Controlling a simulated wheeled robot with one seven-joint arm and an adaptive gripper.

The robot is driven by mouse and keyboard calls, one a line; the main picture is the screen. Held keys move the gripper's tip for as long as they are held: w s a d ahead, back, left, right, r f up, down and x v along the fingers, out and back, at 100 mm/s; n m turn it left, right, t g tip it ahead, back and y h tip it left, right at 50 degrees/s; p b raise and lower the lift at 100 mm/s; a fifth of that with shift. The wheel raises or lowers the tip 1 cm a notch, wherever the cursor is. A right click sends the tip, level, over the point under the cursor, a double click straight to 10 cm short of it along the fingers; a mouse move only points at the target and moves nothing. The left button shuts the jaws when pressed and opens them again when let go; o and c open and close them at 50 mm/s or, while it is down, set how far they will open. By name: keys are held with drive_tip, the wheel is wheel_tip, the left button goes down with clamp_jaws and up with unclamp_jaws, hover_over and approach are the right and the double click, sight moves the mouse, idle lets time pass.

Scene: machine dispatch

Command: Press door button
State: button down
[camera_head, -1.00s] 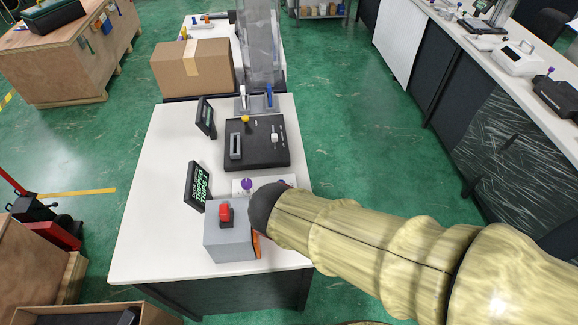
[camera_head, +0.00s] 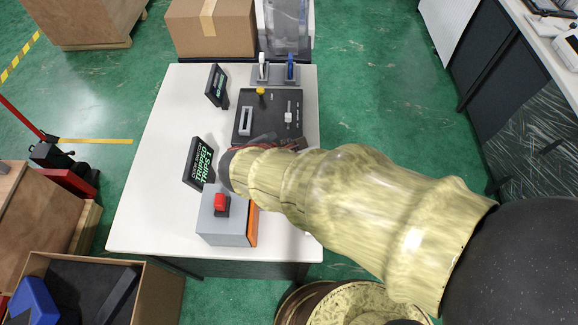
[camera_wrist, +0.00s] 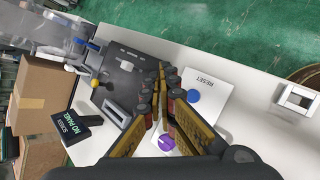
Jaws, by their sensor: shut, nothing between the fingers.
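No label in view reads "door", so I cannot tell which control is the door button. In the wrist view a white panel marked RESET (camera_wrist: 205,82) carries a blue button (camera_wrist: 193,96) and a purple button (camera_wrist: 166,142). A small white switch-like frame (camera_wrist: 297,100) sits near the bench edge. The grey box with a red button (camera_head: 220,203) stands in front of my arm in the head view. My gripper (camera_wrist: 166,75) is shut and empty, above the bench beside the blue button. In the head view my arm hides the panel.
A black control unit (camera_head: 268,118) with a yellow knob (camera_head: 261,91) stands behind. Two small signs (camera_head: 200,162) stand on the left of the white bench (camera_head: 150,180). A cardboard box (camera_head: 210,28) is at the back. Bare bench lies to the left.

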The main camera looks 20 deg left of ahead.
wheel_tip(320, 180, down, 9)
drive_tip(key=b, duration=0.7)
drive_tip(key=shift+r, duration=0.1)
idle(1.4)
drive_tip(key=shift+f+b, duration=0.35)
drive_tip(key=shift+f, duration=0.05)
drive_tip(key=shift+f+b, duration=0.5)
drive_tip(key=shift+f, duration=0.15)
idle(0.6)
drive_tip(key=shift+r, duration=0.2)
drive_tip(key=shift+r+p, duration=0.75)
drive_tip(key=shift+r, duration=0.1)
drive_tip(key=shift+r, duration=0.1)
